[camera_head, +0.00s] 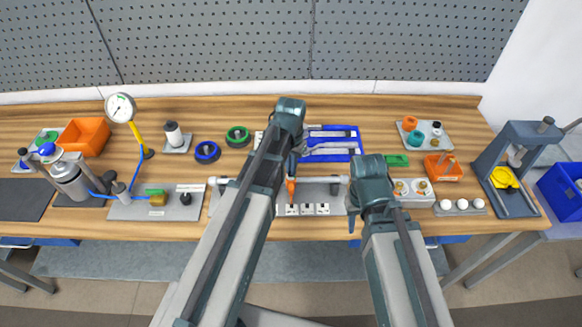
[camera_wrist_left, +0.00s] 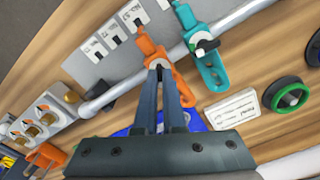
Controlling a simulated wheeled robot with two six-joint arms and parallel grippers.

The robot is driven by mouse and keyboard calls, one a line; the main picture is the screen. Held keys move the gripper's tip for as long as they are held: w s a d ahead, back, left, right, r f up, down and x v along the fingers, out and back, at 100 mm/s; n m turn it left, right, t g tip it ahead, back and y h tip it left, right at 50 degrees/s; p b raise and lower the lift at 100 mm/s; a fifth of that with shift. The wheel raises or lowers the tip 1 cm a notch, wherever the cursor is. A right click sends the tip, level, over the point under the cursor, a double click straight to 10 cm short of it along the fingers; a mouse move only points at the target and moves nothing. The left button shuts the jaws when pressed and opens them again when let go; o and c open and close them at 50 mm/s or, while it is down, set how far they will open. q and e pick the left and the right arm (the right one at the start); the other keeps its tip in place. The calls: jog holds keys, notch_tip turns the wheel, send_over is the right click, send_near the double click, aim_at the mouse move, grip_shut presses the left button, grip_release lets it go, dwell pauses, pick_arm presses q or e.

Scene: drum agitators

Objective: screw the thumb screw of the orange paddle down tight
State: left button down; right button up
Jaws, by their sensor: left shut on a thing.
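The orange paddle (camera_head: 291,187) sits on the silver shaft (camera_head: 322,180) at the middle of the bench; in the left wrist view the paddle (camera_wrist_left: 147,45) is clamped around the shaft (camera_wrist_left: 122,88). My left gripper (camera_head: 292,172) reaches down over it. In the left wrist view its fingertips (camera_wrist_left: 160,68) are closed together at the paddle's clamp, on the thumb screw, which they mostly hide. A teal paddle (camera_wrist_left: 208,68) with a dark thumb screw (camera_wrist_left: 206,45) sits beside it on the shaft. My right gripper (camera_head: 354,222) hangs to the right; its jaw opening cannot be made out.
A grey plate (camera_head: 265,208) with white labels lies under the shaft.

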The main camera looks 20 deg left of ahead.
pick_arm(q)
jog(key=m, duration=1.2)
jog(key=shift+w+m, duration=0.1)
jog(key=shift+m, duration=0.2)
dwell(0.5)
jog(key=c, duration=1)
grip_release()
jog(key=shift+r, duration=0.1)
notch_tip(320, 180, up, 14)
jog(key=p, duration=1.3)
jog(key=shift+p, duration=0.4)
